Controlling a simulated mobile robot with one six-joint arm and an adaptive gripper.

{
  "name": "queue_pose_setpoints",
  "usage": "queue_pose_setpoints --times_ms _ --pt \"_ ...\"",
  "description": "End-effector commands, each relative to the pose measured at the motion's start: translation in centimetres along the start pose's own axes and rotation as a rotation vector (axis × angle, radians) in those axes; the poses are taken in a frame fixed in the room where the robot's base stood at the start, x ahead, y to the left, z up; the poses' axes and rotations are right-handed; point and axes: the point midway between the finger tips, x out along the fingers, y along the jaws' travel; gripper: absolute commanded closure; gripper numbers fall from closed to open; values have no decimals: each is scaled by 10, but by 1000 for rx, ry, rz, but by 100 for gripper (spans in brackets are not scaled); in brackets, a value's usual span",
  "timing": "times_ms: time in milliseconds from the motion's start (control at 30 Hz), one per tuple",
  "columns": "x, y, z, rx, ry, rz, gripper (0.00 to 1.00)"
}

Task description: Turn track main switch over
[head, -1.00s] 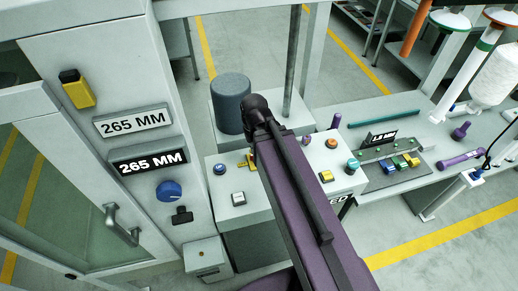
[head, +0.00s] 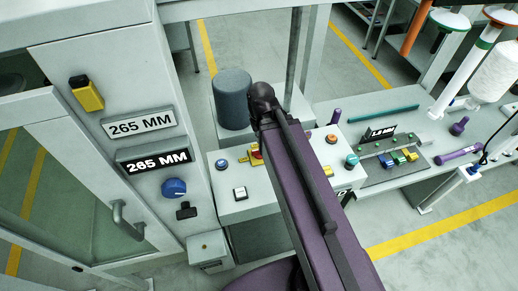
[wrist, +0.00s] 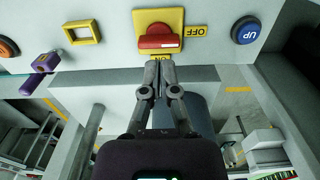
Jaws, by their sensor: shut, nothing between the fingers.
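The main switch is a red rotary handle (wrist: 160,42) on a yellow plate (wrist: 143,16), on the grey console. In the wrist view its handle lies crosswise, its white-marked end toward the OFF label (wrist: 195,31). An ON label, partly covered, sits by the fingertips. My gripper (wrist: 158,64) is shut and empty, its tips just below the handle; whether they touch it I cannot tell. In the head view the switch (head: 256,155) shows red and yellow beside my purple arm, which hides my gripper.
A blue UP button (wrist: 246,30) and a yellow square-framed button (wrist: 81,32) flank the switch. A white button (head: 240,193) sits on the console top. A dark cylinder (head: 232,99) stands behind. A grey cabinet with a blue knob (head: 174,187) rises at left.

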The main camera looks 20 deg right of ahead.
Motion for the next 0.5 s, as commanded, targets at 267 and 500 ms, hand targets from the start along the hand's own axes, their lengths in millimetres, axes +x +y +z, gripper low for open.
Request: queue_pose_setpoints --times_ms 267,500 --pt "1 0 0 0 0 0 79" --pt "20 0 0 0 0 0 48"
